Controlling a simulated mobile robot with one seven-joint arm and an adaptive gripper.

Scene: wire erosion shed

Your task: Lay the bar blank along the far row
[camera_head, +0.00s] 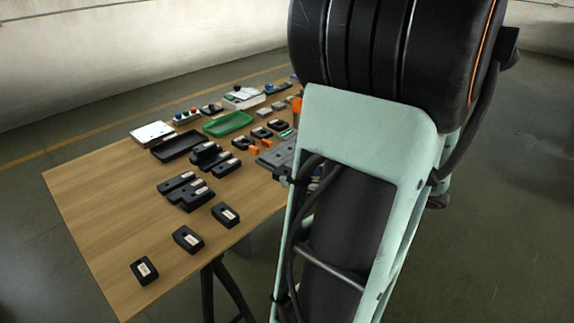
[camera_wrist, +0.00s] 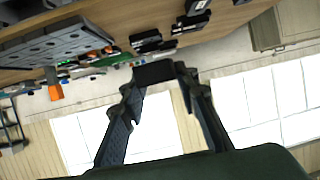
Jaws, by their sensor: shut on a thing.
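My gripper (camera_wrist: 157,77) is shut on a dark block, seemingly the bar blank (camera_wrist: 154,72), which spans between the fingertips in the wrist view. The gripper and the block are hidden behind my arm in the head view. A grey plate with rows of holes (camera_wrist: 70,42) shows at the upper left of the wrist view, apart from the held block. Part of the plate also shows in the head view (camera_head: 273,158), beside my arm. I cannot tell which of its rows is the far one.
The wooden table (camera_head: 105,190) carries several black blocks with pale labels, such as one at the near corner (camera_head: 144,270). A green tray (camera_head: 228,123), a black tray (camera_head: 177,144) and a white box (camera_head: 152,133) stand farther back. The table's left side is bare.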

